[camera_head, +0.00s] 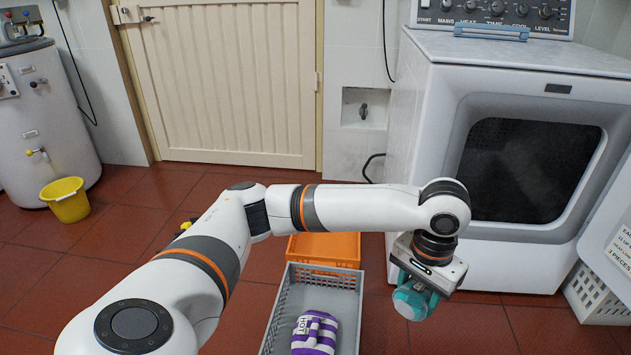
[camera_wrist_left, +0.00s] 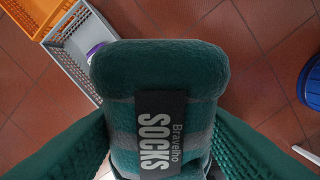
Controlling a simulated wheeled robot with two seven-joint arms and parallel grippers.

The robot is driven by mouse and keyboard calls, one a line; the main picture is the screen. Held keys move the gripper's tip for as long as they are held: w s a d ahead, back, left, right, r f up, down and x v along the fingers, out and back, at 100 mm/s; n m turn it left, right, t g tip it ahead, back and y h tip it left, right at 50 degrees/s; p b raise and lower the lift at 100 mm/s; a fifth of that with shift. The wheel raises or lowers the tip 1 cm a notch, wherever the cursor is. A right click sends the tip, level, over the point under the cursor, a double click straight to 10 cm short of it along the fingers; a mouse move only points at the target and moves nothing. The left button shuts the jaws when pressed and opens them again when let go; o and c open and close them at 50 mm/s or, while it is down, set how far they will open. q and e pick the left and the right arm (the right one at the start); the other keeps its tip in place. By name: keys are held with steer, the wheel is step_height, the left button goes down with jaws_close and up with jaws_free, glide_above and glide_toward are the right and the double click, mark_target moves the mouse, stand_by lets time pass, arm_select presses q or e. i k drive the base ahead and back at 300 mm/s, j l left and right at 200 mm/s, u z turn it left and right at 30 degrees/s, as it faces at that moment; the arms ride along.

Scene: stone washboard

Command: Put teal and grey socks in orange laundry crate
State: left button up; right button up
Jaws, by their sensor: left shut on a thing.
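My left gripper (camera_head: 418,285) is shut on the teal and grey socks (camera_head: 410,302), in front of the dryer and to the right of the crates. In the left wrist view the socks (camera_wrist_left: 160,90) fill the middle, a rolled bundle with a black label reading "SOCKS", between the two green finger pads. The orange laundry crate (camera_head: 325,247) stands on the floor behind the grey crate, partly hidden by my left arm. A corner of the orange crate (camera_wrist_left: 32,15) shows at top left in the left wrist view. My right gripper is not in view.
A grey crate (camera_head: 283,318) in front of the orange one holds a purple and white striped bundle (camera_head: 315,333). A yellow bucket (camera_head: 66,200) is at left.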

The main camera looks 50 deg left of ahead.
mark_target(321, 242)
steer(key=k+j+z, duration=0.15)
steer(key=j, duration=0.4)
steer(key=k+j+z, duration=0.15)
steer(key=k+j, duration=0.15)
steer(key=j, duration=0.2)
steer(key=k+j+z, duration=0.2)
steer(key=j, duration=0.3)
steer(key=k+j+z, duration=0.15)
steer(key=k+j, duration=0.25)
steer(key=j+z, duration=0.2)
steer(key=j, duration=0.65)
steer(key=j+z, duration=0.25)
steer(key=j, duration=0.6)
steer(key=k+j+z, duration=0.2)
steer(key=j, duration=0.65)
steer(key=i+j, duration=0.15)
steer(key=j, duration=0.25)
steer(key=i+j+z, duration=0.1)
steer(key=j, duration=0.3)
steer(key=i+j, duration=0.2)
steer(key=j, duration=0.25)
steer(key=i+j+z, duration=0.15)
steer(key=j, duration=0.25)
steer(key=i+j, duration=0.15)
steer(key=j, duration=0.25)
